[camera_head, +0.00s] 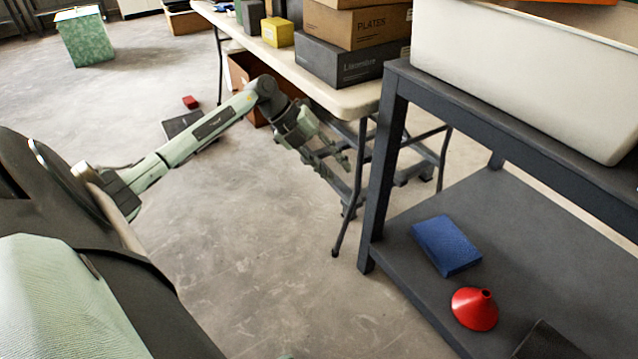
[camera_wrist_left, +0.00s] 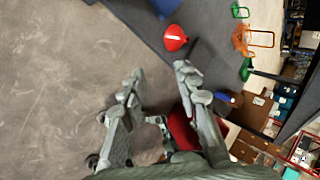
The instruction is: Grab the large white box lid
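A large white box (camera_head: 530,75) stands on the top of a dark grey shelf unit at the right of the head view, cut off by the frame's edge. I cannot make out a separate lid on it. My left gripper (camera_head: 338,163) is low beside the front end of the folding table, left of the shelf unit and apart from the white box. In the left wrist view the left gripper (camera_wrist_left: 160,77) has its fingers spread, with nothing between them. My right gripper is in neither view.
The shelf unit's lower shelf (camera_head: 555,240) holds a blue block (camera_head: 445,245) and a red funnel (camera_head: 474,308). A folding table (camera_head: 355,98) carries several boxes, including a dark grey one (camera_head: 350,62). The floor (camera_head: 270,260) left of the shelf is mostly clear.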

